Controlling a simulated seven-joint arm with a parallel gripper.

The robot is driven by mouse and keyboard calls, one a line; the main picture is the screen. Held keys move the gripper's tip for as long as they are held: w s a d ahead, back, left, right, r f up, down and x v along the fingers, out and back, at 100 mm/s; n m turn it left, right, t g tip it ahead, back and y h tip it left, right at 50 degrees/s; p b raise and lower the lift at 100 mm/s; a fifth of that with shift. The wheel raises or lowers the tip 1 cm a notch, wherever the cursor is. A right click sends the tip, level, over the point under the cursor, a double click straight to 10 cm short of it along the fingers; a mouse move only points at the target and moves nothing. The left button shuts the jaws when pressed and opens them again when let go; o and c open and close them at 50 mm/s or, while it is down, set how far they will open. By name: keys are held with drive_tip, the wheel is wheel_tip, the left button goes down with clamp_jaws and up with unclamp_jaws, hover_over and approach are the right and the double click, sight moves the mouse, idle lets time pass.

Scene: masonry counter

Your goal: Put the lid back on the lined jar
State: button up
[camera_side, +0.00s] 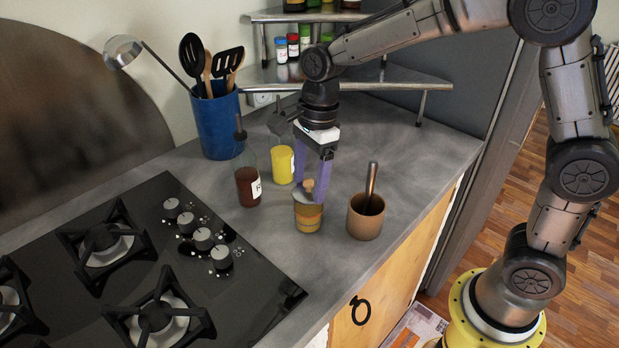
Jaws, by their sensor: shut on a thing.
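The lined jar (307,217), banded in orange and tan, stands upright on the grey counter. My gripper (311,191) points down over it, with its purple fingers shut on the small wooden knob of the lid (302,198). The greyish lid is at the jar's mouth, partly hidden by the fingers. I cannot tell whether it rests fully on the rim or is slightly above it.
A brown cup (364,222) with a handle sticking out stands close right. A dark red labelled jar (248,188) and a yellow jar (282,165) stand left and behind. A blue utensil crock (217,128) is farther back. The black stove (200,290) fills the front left.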

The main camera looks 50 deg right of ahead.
drive_tip(key=o, duration=1.3)
drive_tip(key=shift+r, duration=0.1)
drive_tip(key=shift+r, duration=3.4)
clamp_jaws()
drive_tip(key=shift+f, duration=1.8)
